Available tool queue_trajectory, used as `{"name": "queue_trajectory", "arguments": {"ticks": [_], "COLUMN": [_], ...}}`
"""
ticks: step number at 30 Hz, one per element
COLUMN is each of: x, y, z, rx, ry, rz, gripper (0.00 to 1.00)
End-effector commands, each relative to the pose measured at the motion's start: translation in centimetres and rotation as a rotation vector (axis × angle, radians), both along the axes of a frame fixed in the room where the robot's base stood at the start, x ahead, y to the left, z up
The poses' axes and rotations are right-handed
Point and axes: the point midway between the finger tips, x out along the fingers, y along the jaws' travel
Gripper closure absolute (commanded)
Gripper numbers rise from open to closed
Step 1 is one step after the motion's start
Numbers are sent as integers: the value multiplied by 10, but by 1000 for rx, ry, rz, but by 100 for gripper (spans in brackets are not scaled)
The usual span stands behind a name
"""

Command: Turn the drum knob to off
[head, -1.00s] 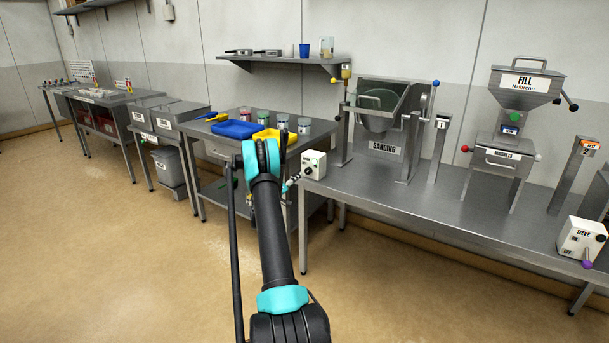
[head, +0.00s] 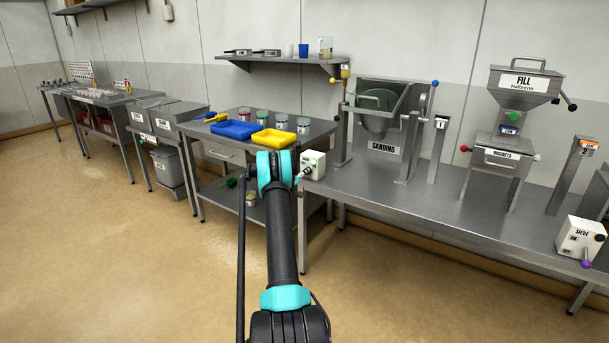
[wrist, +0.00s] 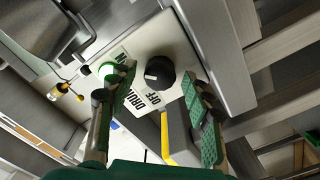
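The drum control box (head: 318,160) is white and sits at the left end of the long steel bench, partly hidden by my arm. In the wrist view, its face (wrist: 180,45) carries DRUM, ON and OFF lettering and a round black knob (wrist: 160,73). The knob's white mark points left in the picture; I cannot tell firmly which label it matches. My gripper (wrist: 162,97) is open, with its green-padded fingers apart and the knob in view beyond the gap. Contact with the knob is not visible. In the head view, the gripper is mostly hidden beside the box.
A green lamp (wrist: 107,71) is on the box near ON. A steel table with a blue tray (head: 237,129) and a yellow tray (head: 272,139) stands left. The floor in front is clear.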

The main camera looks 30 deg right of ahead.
Motion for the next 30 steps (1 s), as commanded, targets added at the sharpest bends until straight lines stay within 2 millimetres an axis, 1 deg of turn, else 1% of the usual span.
{"name": "queue_trajectory", "arguments": {"ticks": [1, 9, 10, 11, 20, 26, 30], "x": [0, 0, 0, 0, 0, 0, 0], "y": [0, 0, 0, 0, 0, 1, 1], "z": [0, 0, 0, 0, 0, 0, 0], "rx": [0, 0, 0, 0, -16, -59, -103], "ry": [0, 0, 0, 0, 39, 141, 249], "rz": [0, 0, 0, 0, 0, 0, 0], "gripper": [59, 92, 96, 98, 98, 98, 98]}}
